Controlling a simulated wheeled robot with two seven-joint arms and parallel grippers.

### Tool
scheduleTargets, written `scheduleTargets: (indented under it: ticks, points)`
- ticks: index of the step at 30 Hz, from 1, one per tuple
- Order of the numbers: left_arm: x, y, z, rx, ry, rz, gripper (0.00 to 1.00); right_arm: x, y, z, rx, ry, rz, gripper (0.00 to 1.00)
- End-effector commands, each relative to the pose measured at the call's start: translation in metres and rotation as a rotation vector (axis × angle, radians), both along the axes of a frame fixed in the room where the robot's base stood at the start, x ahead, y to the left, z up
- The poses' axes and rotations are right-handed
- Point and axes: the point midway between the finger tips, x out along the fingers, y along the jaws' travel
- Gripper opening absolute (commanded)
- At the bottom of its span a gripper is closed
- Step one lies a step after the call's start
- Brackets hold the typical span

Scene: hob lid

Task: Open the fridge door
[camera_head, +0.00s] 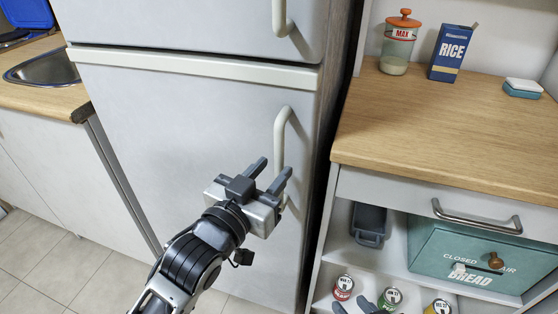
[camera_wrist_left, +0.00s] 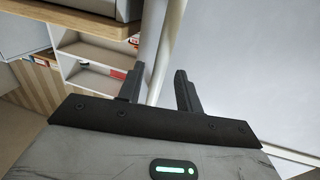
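The fridge has a large pale grey lower door (camera_head: 170,130) with a white vertical bar handle (camera_head: 279,138) near its right edge. An upper door (camera_head: 190,25) with its own handle (camera_head: 281,18) sits above it. Both doors look closed. My left gripper (camera_head: 272,170) is open at the lower part of the lower handle. In the left wrist view the white handle (camera_wrist_left: 168,50) shows between the two spread fingers (camera_wrist_left: 158,88); I cannot tell whether they touch it. My right gripper (camera_head: 355,306) shows only fingertips, spread apart, at the bottom edge.
Right of the fridge is a wooden counter (camera_head: 440,130) with a jar (camera_head: 399,45), a rice box (camera_head: 451,54) and a small blue-and-white item (camera_head: 522,88). Below are a drawer handle (camera_head: 477,218), a green bread box (camera_head: 465,255) and cans (camera_head: 343,287). A sink (camera_head: 45,68) is at left.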

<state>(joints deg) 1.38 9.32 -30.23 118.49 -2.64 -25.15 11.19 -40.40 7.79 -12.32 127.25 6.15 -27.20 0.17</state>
Motion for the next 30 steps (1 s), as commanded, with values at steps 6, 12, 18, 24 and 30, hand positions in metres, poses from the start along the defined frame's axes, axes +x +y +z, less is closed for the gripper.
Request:
scheduleTargets:
  ticks: [6, 12, 18, 24, 30]
  points:
    - [0.025, -0.014, 0.0, 0.0, -0.001, 0.0, 0.35, 0.0, 0.0, -0.001, -0.001, 0.0, 0.001, 0.36]
    - [0.031, -0.018, 0.0, 0.0, 0.0, 0.0, 0.35, 0.0, 0.0, -0.001, -0.001, -0.001, 0.0, 0.36]
    - [0.031, -0.017, 0.0, 0.0, 0.0, 0.0, 0.35, 0.0, 0.0, -0.001, -0.001, -0.001, 0.0, 0.36]
    - [0.031, -0.017, 0.0, 0.0, 0.0, 0.0, 0.0, 0.0, 0.0, -0.001, -0.001, -0.002, -0.001, 0.36]
    - [0.029, -0.016, 0.0, 0.001, 0.0, -0.005, 0.0, 0.0, 0.0, 0.0, -0.001, -0.002, -0.001, 0.36]
